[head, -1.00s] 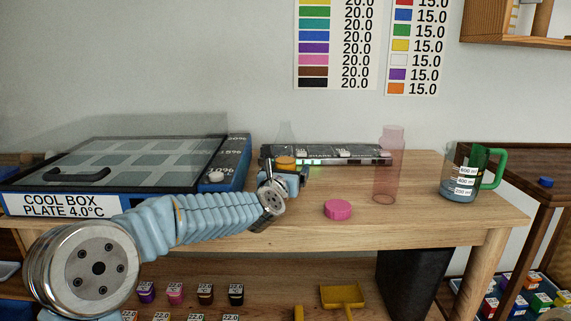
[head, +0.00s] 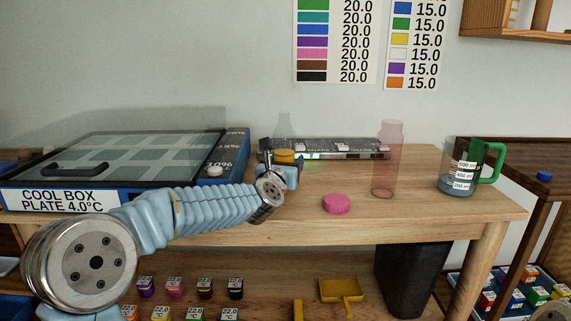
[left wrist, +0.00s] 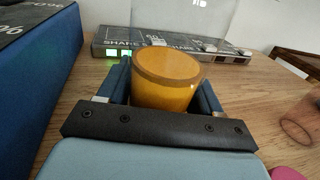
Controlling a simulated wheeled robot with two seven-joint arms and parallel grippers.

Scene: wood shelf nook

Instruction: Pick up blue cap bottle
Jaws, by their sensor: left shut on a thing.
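My left gripper (head: 283,158) is near the back of the wooden table, with its jaws around an orange cylindrical piece (head: 285,156). A small blue cap (head: 544,176) lies on the brown side table at the right. No bottle shows under it. My right gripper is not in view.
The cool box (head: 60,198) is at the left. A pink cap (head: 336,203), a clear reddish cylinder (head: 387,165) and a green-handled jug (head: 462,170) stand to the right. The table front is clear.

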